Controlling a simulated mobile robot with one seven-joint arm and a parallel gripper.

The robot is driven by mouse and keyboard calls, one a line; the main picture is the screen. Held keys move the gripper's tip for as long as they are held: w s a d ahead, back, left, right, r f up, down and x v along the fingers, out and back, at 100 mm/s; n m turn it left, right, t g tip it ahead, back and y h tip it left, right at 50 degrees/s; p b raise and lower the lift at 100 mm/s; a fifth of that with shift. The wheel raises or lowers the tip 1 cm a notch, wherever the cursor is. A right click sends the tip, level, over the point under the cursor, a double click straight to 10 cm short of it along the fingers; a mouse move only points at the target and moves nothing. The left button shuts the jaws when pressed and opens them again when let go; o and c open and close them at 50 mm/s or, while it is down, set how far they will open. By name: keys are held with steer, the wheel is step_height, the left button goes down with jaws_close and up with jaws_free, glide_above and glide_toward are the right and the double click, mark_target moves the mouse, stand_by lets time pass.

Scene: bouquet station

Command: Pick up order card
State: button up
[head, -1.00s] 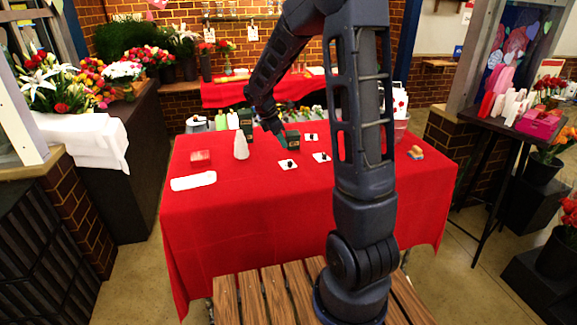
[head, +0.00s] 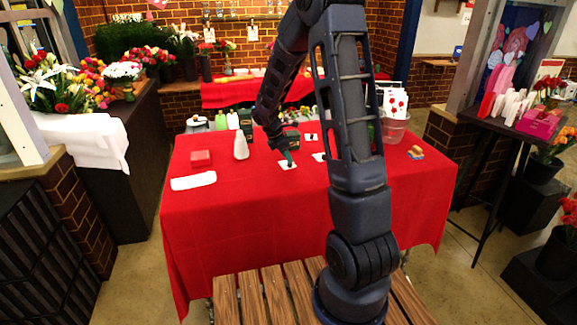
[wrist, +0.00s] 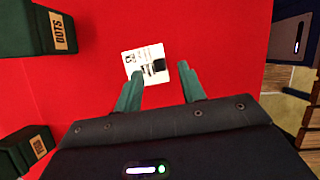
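A small white order card (wrist: 155,70) with dark print and a small black block on it lies on the red tablecloth, ahead of my gripper in the wrist view. In the head view this card (head: 283,166) is partly covered by my fingers. My gripper (wrist: 161,72) is open, its two green fingers apart with the card between and just beyond the tips. In the head view my gripper (head: 288,157) is low over the card.
On the red table (head: 250,220) are a red box (head: 201,160), a whitish cone (head: 240,147), a white cloth (head: 193,181) and a clear bucket (head: 394,128). The table's front is clear.

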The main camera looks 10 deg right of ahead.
steer(key=shift+x, duration=1.45)
jaws_close()
steer(key=shift+r, duration=0.1)
